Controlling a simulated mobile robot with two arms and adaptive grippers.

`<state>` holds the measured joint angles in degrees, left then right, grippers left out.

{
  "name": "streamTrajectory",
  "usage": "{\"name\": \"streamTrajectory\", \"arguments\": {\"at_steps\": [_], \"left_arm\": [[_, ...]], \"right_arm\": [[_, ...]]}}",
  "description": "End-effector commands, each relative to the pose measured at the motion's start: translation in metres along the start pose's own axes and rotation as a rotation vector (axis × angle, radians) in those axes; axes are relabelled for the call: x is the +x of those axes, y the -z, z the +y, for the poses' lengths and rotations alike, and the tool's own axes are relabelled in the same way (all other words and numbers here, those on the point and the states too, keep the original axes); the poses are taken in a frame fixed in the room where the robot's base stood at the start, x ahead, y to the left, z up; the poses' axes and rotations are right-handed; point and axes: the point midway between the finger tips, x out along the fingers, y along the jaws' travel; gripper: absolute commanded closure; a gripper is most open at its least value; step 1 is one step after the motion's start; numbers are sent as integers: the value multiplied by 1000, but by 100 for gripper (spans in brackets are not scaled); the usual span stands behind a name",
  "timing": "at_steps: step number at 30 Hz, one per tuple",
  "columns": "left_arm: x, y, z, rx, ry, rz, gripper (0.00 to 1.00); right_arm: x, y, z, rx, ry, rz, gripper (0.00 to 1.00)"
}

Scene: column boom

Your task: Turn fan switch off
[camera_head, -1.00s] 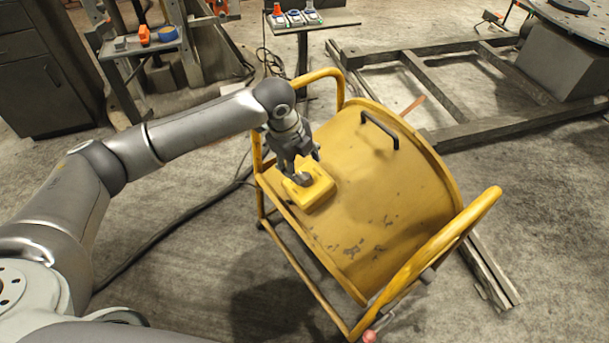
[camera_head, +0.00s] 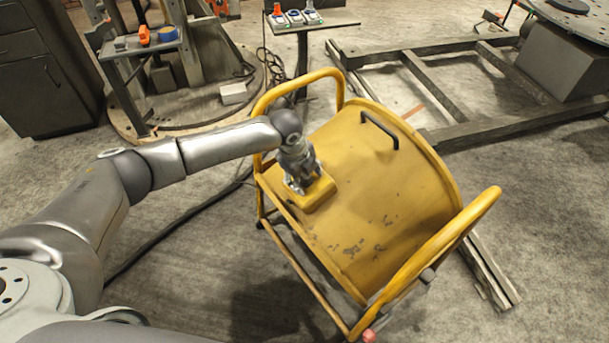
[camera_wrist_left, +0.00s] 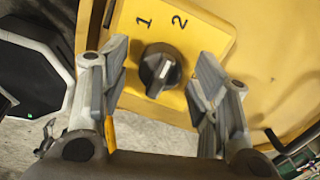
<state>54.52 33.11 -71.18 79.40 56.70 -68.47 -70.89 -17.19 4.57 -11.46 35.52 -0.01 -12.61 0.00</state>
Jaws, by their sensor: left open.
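The yellow fan (camera_head: 385,205) is a drum-shaped body in a yellow tube frame on the floor. A raised yellow switch box (camera_head: 322,190) sits on its near left side. In the left wrist view the box (camera_wrist_left: 205,35) carries the marks 1 and 2 and a dark rotary knob (camera_wrist_left: 160,69). My left gripper (camera_head: 299,189) is at the box and hides the knob in the head view. In the wrist view my left gripper (camera_wrist_left: 160,88) is open, with one finger on each side of the knob and gaps between. My right gripper is not in view.
A black handle (camera_head: 380,129) stands on top of the fan. A small table (camera_head: 335,24) with several small items is behind it. A metal floor frame (camera_head: 440,95) lies at the back right. A dark cable (camera_head: 165,228) runs along the floor on the left.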

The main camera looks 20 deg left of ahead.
Motion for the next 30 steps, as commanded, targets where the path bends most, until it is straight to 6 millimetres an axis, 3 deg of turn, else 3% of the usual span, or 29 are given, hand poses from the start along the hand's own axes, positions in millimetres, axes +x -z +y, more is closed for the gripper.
{"name": "streamTrajectory", "arguments": {"at_steps": [7, 17, 30], "left_arm": [[0, 0, 0, 0, 0, 0, 47], [0, 0, 0, 0, 0, 0, 89], [-2, 0, -1, -102, -8, 7, 90]], "right_arm": [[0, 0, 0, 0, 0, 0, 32], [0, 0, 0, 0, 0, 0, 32], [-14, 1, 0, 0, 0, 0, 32]]}}
